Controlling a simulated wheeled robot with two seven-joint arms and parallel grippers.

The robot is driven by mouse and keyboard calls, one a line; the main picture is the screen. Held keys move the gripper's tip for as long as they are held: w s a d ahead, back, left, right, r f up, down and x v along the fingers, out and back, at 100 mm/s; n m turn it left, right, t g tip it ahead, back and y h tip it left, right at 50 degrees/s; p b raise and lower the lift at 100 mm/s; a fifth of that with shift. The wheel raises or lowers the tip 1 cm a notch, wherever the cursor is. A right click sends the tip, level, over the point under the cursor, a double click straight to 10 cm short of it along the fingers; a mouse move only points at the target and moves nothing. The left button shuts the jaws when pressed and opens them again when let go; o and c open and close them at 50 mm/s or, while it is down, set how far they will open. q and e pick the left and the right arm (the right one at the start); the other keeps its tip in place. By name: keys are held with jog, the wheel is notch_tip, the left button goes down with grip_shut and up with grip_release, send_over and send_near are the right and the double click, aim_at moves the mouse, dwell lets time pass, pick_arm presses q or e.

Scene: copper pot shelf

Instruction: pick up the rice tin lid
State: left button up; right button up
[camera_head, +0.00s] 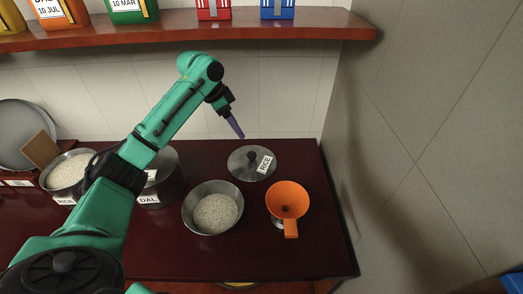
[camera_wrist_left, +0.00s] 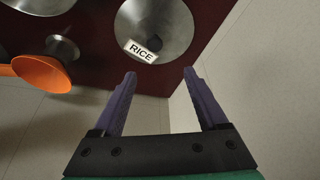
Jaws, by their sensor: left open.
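The rice tin lid (camera_head: 252,163) is a round grey metal disc with a dark knob and a white RICE label. It lies flat on the dark red counter. In the left wrist view the lid (camera_wrist_left: 160,30) is beyond my fingertips. My left gripper (camera_head: 238,132) is open and empty, above and just behind the lid; its fingers also show in the left wrist view (camera_wrist_left: 160,75). An open tin of rice (camera_head: 68,172) stands at the left, partly hidden by my left arm. My right gripper is not in view.
A metal bowl of rice (camera_head: 214,212) and an orange funnel (camera_head: 288,200) stand in front of the lid. The DAL tin (camera_head: 166,180) is left of them. A shelf (camera_head: 180,26) with tins and boxes hangs above. A wall (camera_head: 420,150) closes the right side.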

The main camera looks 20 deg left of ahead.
pick_arm(q)
jog(key=p, duration=0.2)
send_near(252, 154)
jog(key=p+x, duration=0.1)
jog(key=x, duration=0.7)
jog(key=shift+w+d+f, duration=0.1)
jog(key=shift+f, duration=0.2)
jog(key=shift+c, duration=0.3)
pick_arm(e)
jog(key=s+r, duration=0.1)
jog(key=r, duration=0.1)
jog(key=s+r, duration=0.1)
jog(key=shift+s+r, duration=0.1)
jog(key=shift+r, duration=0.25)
pick_arm(q)
grip_shut()
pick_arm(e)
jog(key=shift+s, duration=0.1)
